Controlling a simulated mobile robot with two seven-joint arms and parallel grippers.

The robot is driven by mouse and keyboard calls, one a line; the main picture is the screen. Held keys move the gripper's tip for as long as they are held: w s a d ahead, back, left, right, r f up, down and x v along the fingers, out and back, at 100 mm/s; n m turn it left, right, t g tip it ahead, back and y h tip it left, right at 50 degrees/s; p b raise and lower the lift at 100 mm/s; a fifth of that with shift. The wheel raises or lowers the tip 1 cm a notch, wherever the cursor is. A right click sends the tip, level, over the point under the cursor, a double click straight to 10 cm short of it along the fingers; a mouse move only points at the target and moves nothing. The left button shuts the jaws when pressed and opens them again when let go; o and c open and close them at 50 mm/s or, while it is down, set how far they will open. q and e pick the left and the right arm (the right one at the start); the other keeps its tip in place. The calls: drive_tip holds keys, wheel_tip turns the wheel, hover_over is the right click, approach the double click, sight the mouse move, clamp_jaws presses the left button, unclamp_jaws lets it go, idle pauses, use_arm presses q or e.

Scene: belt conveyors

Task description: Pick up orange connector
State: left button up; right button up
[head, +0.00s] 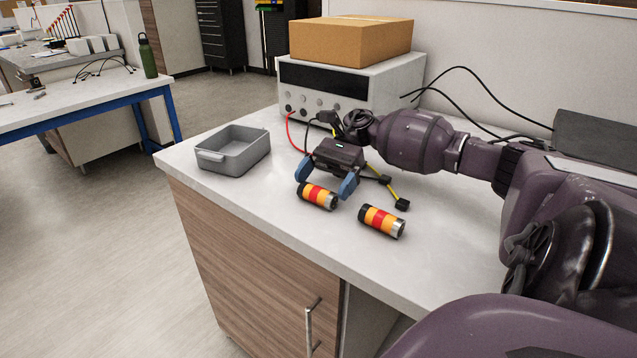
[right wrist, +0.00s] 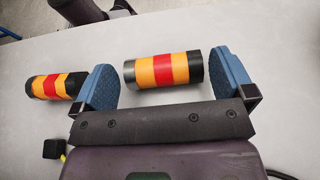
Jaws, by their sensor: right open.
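Two orange connectors, cylinders with red bands and black and silver ends, lie on their sides on the white worktop. The nearer-to-bin connector (head: 318,196) is at my right gripper (head: 325,186). In the right wrist view this connector (right wrist: 163,70) lies crosswise between the blue fingertips of the open gripper (right wrist: 167,80), with a gap at its left end and its black end close to the right finger. The other connector (head: 382,221) lies to the right in the head view; it also shows outside the left finger in the right wrist view (right wrist: 55,87). My left gripper is not in view.
A grey open bin (head: 233,150) stands on the worktop's left. A bench power supply (head: 350,88) with a cardboard box (head: 350,40) on top stands behind, its cables lying near my gripper. The front worktop (head: 270,215) is clear.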

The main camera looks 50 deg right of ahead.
sight(317, 195)
drive_tip(key=shift+x, duration=1.4)
drive_tip(key=c, duration=0.7)
drive_tip(key=shift+c, duration=0.2)
